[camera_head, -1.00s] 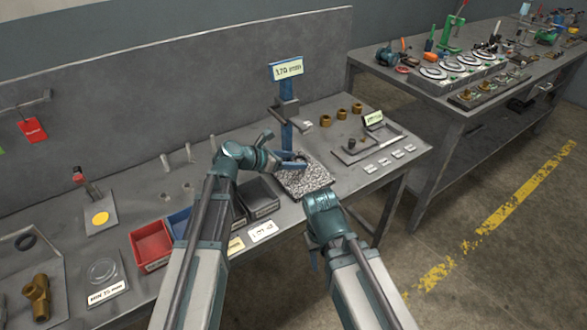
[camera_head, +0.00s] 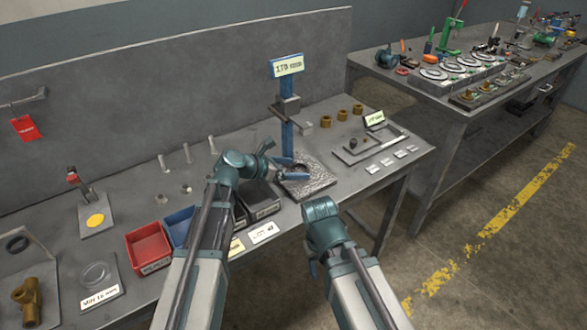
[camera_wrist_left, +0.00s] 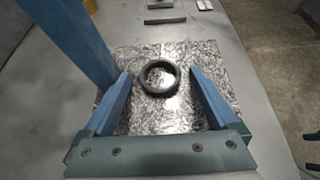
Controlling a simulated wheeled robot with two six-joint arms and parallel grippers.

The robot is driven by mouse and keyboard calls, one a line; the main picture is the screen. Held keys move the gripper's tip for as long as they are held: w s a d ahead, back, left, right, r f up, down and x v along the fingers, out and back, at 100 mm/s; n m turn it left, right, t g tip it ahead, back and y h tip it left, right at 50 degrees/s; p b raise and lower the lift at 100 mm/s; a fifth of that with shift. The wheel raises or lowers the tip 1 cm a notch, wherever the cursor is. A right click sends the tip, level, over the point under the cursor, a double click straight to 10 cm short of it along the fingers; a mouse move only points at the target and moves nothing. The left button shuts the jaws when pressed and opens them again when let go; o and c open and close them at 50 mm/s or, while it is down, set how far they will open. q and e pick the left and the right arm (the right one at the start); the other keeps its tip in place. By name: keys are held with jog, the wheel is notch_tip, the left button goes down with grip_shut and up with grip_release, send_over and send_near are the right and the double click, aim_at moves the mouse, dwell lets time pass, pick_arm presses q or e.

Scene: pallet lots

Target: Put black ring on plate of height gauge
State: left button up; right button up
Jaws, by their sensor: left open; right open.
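The black ring (camera_wrist_left: 159,77) lies flat on the speckled plate (camera_wrist_left: 205,58) of the height gauge, between the spread fingers of my left gripper (camera_wrist_left: 160,98) and apart from both. In the head view, my left gripper (camera_head: 300,169) is open low over the plate (camera_head: 322,184). The ring is hard to make out there between the fingers. The gauge's blue column (camera_head: 287,138) stands behind the plate with a display (camera_head: 286,66) on top. My right gripper (camera_head: 312,268) hangs in front of the bench, mostly hidden by its own wrist.
A red bin (camera_head: 148,246) and dark bins stand left of the gauge. Another dark ring (camera_head: 17,243) lies in the far-left tray. Several brass parts (camera_head: 342,114) stand behind, right of the column.

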pick_arm(q)
jog(key=shift+r, duration=0.15)
jog(key=p+v, duration=0.5)
jog(key=v, duration=0.5)
jog(key=shift+s+a+r, duration=0.1)
jog(key=shift+s+r, duration=0.05)
jog(key=shift+p+v, duration=0.55)
jog(key=shift+v, duration=0.25)
